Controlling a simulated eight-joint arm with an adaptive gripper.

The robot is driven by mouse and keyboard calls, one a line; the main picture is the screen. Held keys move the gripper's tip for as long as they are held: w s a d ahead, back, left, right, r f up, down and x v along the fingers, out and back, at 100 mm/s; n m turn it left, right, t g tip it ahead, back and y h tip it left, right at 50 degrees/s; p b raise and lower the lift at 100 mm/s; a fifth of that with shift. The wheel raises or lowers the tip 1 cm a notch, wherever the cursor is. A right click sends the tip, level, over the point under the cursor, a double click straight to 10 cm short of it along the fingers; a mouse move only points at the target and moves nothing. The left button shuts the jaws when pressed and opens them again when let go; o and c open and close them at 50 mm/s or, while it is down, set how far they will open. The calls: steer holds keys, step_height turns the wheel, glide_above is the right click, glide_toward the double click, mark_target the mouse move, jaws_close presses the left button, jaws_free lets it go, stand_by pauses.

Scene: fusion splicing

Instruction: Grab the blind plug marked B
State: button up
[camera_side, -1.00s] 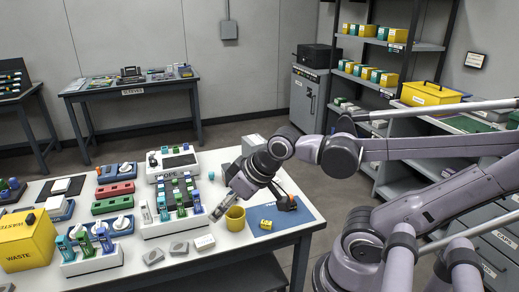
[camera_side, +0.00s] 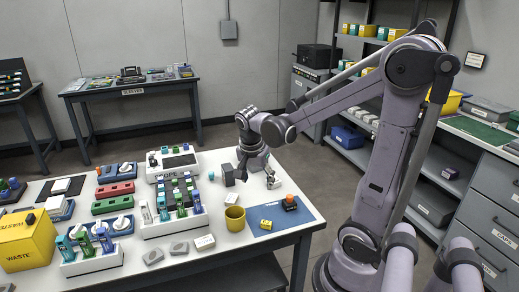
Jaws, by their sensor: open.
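My gripper (camera_side: 252,179) is open, pointing down over the back right part of the white table, behind the yellow cup (camera_side: 235,218). Nothing shows clearly between its fingers. No letter B can be read at this size, so I cannot tell which piece is the blind plug marked B. Small candidates in view include green and blue pieces standing in a white rack (camera_side: 172,229), and teal and green pieces in a second white rack (camera_side: 92,264) at the front left.
Right of the cup, a blue mat (camera_side: 290,222) holds a small yellow piece (camera_side: 266,225) and a dark piece with an orange top (camera_side: 290,202). Grey blocks (camera_side: 153,257) lie at the front edge. A yellow waste box (camera_side: 27,241) stands at the left.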

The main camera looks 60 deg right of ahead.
mark_target(288, 201)
steer(key=shift+s+d+f+m+g, duration=0.65)
steer(key=shift+s+d+f+m, duration=0.45)
steer(key=shift+d+f+m, duration=1)
steer(key=shift+s+d+f+m+g, duration=0.6)
steer(key=shift+s+d+f+m, duration=0.75)
steer(key=shift+f, duration=1.4)
steer(key=shift+s+d+f+m+g, duration=0.75)
steer(key=shift+d+f+m, duration=0.4)
steer(key=shift+d+f, duration=1.2)
steer(key=shift+s+a+f, duration=0.1)
steer(key=shift+a, duration=0.05)
steer(key=c, duration=1.3)
